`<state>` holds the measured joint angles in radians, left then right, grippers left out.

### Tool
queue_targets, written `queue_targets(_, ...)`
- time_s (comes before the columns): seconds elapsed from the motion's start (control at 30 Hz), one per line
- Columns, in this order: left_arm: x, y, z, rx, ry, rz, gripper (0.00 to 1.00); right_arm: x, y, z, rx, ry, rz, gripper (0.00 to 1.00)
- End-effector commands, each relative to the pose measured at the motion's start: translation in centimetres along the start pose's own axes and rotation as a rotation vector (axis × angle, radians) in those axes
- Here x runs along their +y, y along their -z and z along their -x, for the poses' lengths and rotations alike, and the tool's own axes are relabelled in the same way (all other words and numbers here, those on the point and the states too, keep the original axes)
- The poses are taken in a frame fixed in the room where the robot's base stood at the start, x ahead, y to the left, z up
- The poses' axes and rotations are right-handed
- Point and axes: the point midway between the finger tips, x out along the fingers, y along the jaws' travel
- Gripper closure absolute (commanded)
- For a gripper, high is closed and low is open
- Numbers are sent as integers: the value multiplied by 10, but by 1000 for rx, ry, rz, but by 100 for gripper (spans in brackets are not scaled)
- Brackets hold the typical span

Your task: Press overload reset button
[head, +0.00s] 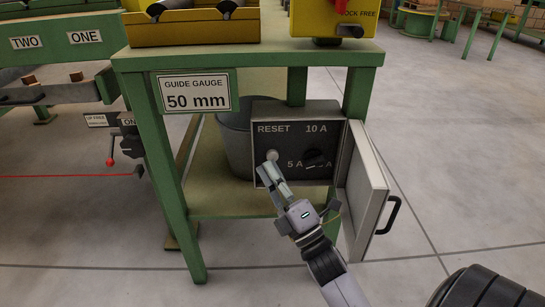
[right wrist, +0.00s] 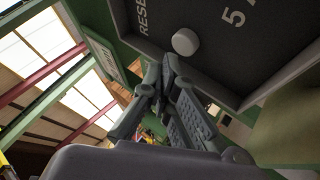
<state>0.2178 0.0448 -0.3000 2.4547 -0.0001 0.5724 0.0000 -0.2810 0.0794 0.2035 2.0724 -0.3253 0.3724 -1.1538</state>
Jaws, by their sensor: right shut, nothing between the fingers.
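The grey control box (head: 322,133) hangs on the front of the green bench, with its door (head: 366,190) swung open to the right. The pale round reset button (head: 272,155) stands below the word RESET on the dark panel. It also shows in the right wrist view (right wrist: 185,42), near the RESET lettering. My right gripper (head: 266,170) is shut and empty, its fingertips just below the button in the head view. In the right wrist view the fingertips (right wrist: 164,66) are close to the button; I cannot tell whether they touch it. My left gripper is not in view.
A dark knob (head: 314,158) sits right of the button, by the amp markings. The open door has a black handle (head: 388,215). A grey bucket (head: 234,140) stands behind the box on the lower shelf. A green bench leg (head: 168,190) is at left.

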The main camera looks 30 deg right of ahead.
Motion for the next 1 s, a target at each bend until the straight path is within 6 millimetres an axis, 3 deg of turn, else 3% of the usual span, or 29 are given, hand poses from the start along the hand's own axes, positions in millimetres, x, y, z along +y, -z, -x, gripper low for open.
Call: queue_targets(1.0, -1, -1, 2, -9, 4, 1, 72, -4, -4, -6, 0, 0, 0, 100)
